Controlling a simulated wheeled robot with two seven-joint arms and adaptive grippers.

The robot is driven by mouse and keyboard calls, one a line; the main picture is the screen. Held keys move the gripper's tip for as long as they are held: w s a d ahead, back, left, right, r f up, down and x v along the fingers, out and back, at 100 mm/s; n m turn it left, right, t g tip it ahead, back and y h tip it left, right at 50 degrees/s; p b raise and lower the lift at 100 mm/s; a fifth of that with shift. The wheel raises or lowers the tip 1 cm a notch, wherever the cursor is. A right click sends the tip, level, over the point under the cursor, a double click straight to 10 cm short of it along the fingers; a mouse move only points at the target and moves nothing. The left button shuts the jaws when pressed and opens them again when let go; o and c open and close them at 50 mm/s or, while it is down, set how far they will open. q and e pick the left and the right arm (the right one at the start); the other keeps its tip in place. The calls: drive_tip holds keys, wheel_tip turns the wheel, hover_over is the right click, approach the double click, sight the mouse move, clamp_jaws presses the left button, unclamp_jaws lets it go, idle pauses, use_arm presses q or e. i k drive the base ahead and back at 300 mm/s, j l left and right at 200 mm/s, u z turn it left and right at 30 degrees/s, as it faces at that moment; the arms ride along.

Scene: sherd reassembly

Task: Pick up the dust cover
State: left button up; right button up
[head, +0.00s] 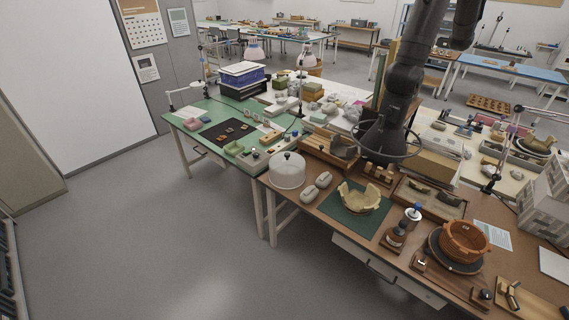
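The dust cover (288,173) is a pale, translucent dome with a dark knob on top. It stands upright at the left end of the brown-topped table (285,197), near its front left corner. I cannot see clearly what is under it. A dark arm of mine comes down from the top right, and its end (383,140) hangs above the table, right of the dust cover and apart from it. The fingers of this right gripper cannot be made out. My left gripper is not in view.
Two grey rounded objects (317,186) lie just right of the cover. Beyond them a cream broken bowl (359,198) stands on a green mat (335,208). A green-topped table (196,116) adjoins at the left. The floor in front (170,240) is clear.

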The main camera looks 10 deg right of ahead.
sight(287, 169)
drive_tip(key=i+j+z, duration=0.25)
drive_tip(key=j, duration=0.55)
drive_tip(key=j+z, duration=0.2)
drive_tip(key=j, duration=0.6)
